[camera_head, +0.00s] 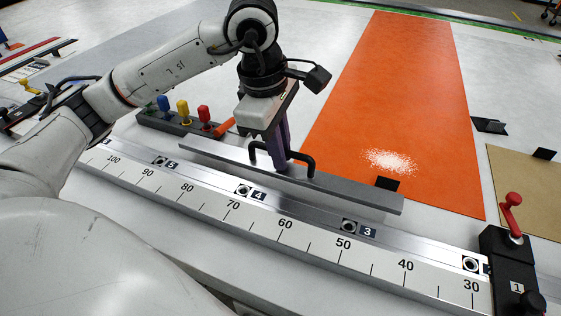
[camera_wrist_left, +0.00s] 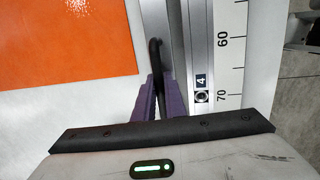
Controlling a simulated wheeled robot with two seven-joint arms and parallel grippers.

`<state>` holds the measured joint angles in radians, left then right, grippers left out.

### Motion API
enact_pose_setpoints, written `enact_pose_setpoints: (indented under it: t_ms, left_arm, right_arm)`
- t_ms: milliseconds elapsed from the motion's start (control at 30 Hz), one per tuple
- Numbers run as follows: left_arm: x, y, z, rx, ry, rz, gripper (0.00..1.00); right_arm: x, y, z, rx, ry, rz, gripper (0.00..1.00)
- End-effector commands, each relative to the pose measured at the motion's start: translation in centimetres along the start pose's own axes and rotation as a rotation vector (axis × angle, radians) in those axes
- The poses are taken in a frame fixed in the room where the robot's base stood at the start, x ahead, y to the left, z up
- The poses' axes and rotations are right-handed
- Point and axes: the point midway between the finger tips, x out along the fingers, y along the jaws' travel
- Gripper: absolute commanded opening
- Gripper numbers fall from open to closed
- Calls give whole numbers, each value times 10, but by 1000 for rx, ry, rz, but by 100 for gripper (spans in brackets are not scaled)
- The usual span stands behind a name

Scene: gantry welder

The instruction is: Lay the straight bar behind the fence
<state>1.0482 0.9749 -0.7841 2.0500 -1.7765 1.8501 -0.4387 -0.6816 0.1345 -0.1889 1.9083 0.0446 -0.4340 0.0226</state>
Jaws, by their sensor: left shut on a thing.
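The straight bar (camera_head: 345,188) is a long grey bar with a black loop handle (camera_head: 308,164) on top. My left gripper (camera_head: 281,162) has its purple fingers shut on the handle. The fence (camera_head: 300,226) is a metal rail with a numbered white scale along its front. The bar is on the fence's far side, roughly parallel to it. In the wrist view the bar (camera_wrist_left: 177,45) runs close beside the fence (camera_wrist_left: 200,50), with the left gripper (camera_wrist_left: 154,80) on the handle. I cannot tell whether the bar touches the table or the fence. My right gripper is out of view.
A block with a red-handled lever (camera_head: 510,215) stands at the fence's right end. A holder with coloured knobs (camera_head: 180,124) is behind the bar's left end. An orange sheet (camera_head: 400,90) lies behind the bar, and a brown plate (camera_head: 528,185) lies at the right.

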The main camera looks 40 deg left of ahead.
Motion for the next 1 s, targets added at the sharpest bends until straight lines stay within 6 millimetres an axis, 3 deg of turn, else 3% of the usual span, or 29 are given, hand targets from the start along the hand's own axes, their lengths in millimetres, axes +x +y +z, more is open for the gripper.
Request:
enact_pose_setpoints:
  t_ms: [200,600,633,700,1000]
  left_arm:
    - [30,-6,-3,1,1,-3,0]
    - [37,-7,-3,1,-1,2,0]
    - [36,-7,-4,1,0,-2,16]
    - [36,-7,-4,1,0,-2,27]
    - [35,-7,-3,1,0,-2,29]
  right_arm:
    - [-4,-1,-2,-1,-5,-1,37]
    - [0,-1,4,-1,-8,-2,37]
    - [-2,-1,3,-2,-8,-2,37]
    - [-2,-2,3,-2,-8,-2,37]
    - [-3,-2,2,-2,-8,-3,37]
